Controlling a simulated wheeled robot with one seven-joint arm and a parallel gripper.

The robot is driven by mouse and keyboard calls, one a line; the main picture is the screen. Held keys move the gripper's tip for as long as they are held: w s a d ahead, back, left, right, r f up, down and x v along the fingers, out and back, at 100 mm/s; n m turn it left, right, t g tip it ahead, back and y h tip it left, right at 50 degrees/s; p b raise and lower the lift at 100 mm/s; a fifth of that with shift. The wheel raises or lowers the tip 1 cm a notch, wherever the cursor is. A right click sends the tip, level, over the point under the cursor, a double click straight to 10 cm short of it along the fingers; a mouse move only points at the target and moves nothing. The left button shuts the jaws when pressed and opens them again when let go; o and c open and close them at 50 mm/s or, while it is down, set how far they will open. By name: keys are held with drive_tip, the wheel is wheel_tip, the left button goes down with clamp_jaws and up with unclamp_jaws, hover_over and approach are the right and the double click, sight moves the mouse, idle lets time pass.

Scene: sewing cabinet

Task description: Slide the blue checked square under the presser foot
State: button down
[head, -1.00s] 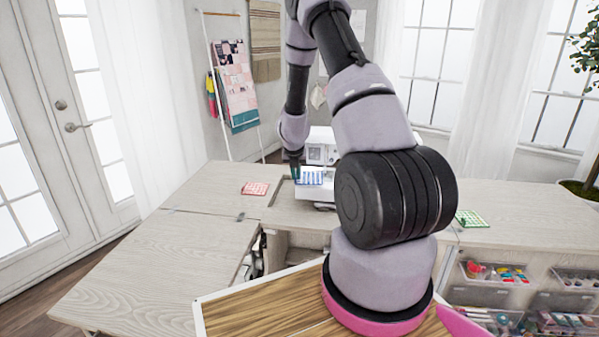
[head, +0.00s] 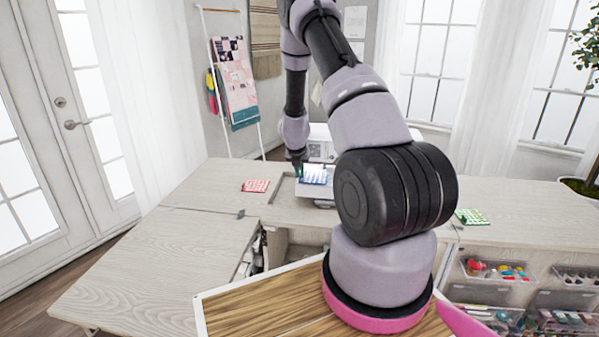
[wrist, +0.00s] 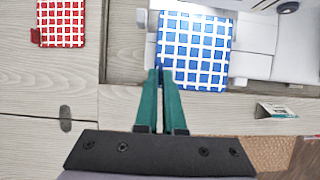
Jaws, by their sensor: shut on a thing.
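The blue checked square (wrist: 196,50) is held at its left part by my gripper (wrist: 160,72), whose green fingers are shut on it. In the wrist view it lies over the white bed of the sewing machine (wrist: 258,40). In the head view the square (head: 314,175) looks tilted, at the tip of my gripper (head: 298,170), in front of the sewing machine (head: 321,142). My arm hides part of the machine in the head view. I cannot make out the presser foot clearly, nor whether the square touches the bed.
A red checked square (wrist: 61,23) lies on the cabinet top left of the machine recess. A green checked square (head: 470,217) lies on the right. A small printed card or packet (wrist: 276,111) sits near the cabinet's front edge. The left table leaf (head: 150,265) is bare.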

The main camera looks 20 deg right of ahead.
drive_tip(key=shift+w+f, duration=0.2)
drive_tip(key=shift+w+d+f, duration=0.15)
drive_tip(key=shift+w+f, duration=0.05)
drive_tip(key=shift+w, duration=0.2)
drive_tip(key=shift+w+f, duration=0.1)
drive_tip(key=shift+f, duration=0.2)
idle(0.4)
drive_tip(key=shift+w+d, duration=0.15)
drive_tip(key=shift+d, duration=0.05)
idle(0.5)
drive_tip(key=shift+w+d, duration=0.45)
drive_tip(key=shift+w, duration=0.25)
drive_tip(key=shift+w+d, duration=0.1)
drive_tip(key=shift+w, duration=0.05)
drive_tip(key=shift+w+d, duration=0.35)
drive_tip(key=shift+w, duration=0.2)
idle(0.5)
